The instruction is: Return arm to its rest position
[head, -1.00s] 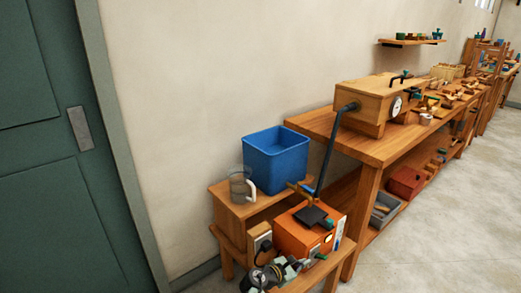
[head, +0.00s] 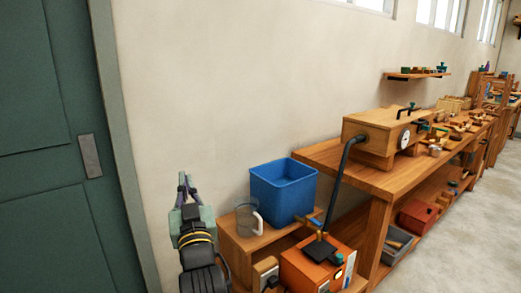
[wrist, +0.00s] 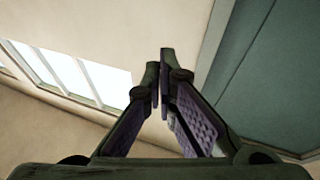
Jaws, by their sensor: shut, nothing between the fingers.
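My gripper (head: 184,180) stands upright at the lower left in the head view, pointing up in front of the pale wall. It is to the left of the clear jug and apart from everything. In the wrist view my gripper (wrist: 160,65) shows its two fingers with their tips together and nothing between them. Behind the fingers are the wall, a window and the green door.
A wooden stand holds a clear jug (head: 248,218) and a blue bin (head: 283,186). An orange box (head: 318,268) sits in front. A long workbench (head: 375,180) with a wooden machine (head: 376,132) runs right. A green door (head: 45,200) is at left. The wall space above the gripper is clear.

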